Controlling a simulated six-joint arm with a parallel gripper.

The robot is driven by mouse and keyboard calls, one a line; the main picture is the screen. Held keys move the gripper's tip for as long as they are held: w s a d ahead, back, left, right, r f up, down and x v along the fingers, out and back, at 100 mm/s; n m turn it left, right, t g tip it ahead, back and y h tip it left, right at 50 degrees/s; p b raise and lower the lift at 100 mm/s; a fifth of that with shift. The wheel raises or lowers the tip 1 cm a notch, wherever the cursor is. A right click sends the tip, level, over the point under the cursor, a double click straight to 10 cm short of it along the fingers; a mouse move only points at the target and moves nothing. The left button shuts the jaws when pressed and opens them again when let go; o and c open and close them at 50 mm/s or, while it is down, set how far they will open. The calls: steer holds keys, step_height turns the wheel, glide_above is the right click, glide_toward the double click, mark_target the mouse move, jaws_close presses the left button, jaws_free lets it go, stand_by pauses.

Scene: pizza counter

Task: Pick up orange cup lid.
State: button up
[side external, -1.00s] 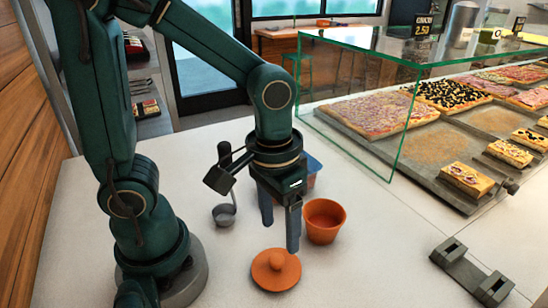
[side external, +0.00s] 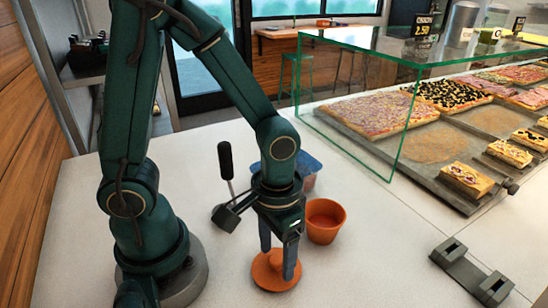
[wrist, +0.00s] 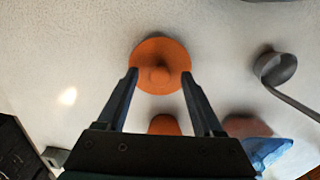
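The orange cup lid (side external: 262,281) lies flat on the white counter with its round knob up. It also shows in the wrist view (wrist: 150,48), where the knob sits between my fingertips. My gripper (side external: 277,264) is pointed down over the lid, its fingers apart and empty, one on either side of the knob. In the wrist view, my gripper (wrist: 160,75) shows a clear gap between each finger and the knob. Whether the fingertips touch the lid cannot be told. The orange cup (side external: 327,229) stands open and upright just right of my gripper.
A blue container (wrist: 268,150) stands behind the cup. A glass case (side external: 360,120) with pizza trays and a dark metal bracket (side external: 470,272) are to the right. The front counter is clear.

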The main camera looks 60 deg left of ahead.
jaws_close()
